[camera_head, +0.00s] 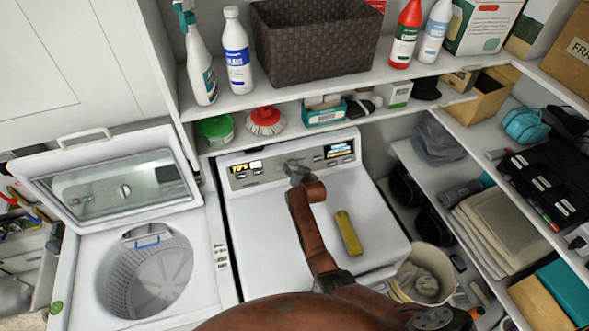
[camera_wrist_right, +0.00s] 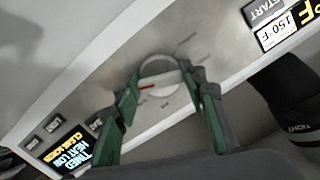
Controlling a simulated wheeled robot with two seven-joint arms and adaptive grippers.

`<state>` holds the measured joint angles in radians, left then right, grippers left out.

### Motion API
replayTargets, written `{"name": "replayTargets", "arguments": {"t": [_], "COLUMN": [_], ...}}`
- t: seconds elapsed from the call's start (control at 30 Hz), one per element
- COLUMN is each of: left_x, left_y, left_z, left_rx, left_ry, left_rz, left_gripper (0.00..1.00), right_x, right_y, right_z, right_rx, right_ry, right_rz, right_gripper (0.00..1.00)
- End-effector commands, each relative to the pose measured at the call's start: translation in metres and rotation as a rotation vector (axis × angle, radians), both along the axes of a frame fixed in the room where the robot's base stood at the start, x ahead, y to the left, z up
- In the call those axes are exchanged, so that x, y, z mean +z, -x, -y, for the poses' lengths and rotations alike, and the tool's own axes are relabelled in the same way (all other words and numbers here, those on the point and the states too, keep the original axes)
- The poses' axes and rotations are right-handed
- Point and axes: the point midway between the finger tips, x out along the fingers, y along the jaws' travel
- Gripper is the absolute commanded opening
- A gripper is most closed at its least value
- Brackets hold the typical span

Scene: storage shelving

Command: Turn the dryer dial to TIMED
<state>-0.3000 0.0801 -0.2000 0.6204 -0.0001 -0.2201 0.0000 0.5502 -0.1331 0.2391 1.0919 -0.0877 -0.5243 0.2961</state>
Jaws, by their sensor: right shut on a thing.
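The dryer (camera_head: 270,225) stands in the middle of the head view, with a grey control panel along its back. My right gripper (camera_head: 297,168) is at the middle of that panel and covers most of the dial in the head view. In the right wrist view the round, pale dial (camera_wrist_right: 160,70) has a red pointer mark on its bar. The two green fingers of my right gripper (camera_wrist_right: 163,82) are shut on the dial from both sides. My left gripper is not in view.
A yellow object (camera_head: 349,233) lies on the dryer top. The washer (camera_head: 75,275) stands open at left. A shelf (camera_head: 290,83) with bottles and a dark basket (camera_head: 312,45) hangs above the panel. Shelving (camera_head: 480,185) and a laundry bin (camera_head: 440,262) are at right.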

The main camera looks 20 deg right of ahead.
Motion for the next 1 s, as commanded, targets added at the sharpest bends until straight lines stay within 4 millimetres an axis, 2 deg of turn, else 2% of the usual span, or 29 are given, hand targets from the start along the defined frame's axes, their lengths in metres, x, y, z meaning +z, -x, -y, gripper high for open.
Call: {"name": "replayTargets", "arguments": {"t": [0.43, 0.47, 0.5, 0.7, 1.0], "left_x": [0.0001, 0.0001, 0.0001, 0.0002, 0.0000], "left_y": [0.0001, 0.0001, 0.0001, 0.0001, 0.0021], "left_z": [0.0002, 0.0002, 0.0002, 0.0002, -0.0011], "left_rx": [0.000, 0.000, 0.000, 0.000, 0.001], "left_ry": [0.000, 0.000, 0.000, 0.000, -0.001], "left_rz": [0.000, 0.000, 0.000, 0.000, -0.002], "left_gripper": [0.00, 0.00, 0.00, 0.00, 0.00], "right_x": [-0.0003, -0.0003, -0.0003, -0.0002, 0.0003], "right_y": [0.0001, 0.0001, 0.0001, 0.0000, 0.0012], "right_z": [-0.0004, -0.0004, -0.0004, -0.0003, 0.0000], "right_rx": [-0.005, -0.005, -0.004, -0.004, -0.004], "right_ry": [-0.011, -0.011, -0.010, -0.009, -0.008], "right_rz": [-0.001, -0.001, -0.001, -0.001, 0.000], "right_gripper": [0.15, 0.41, 0.44, 0.57, 0.57]}}
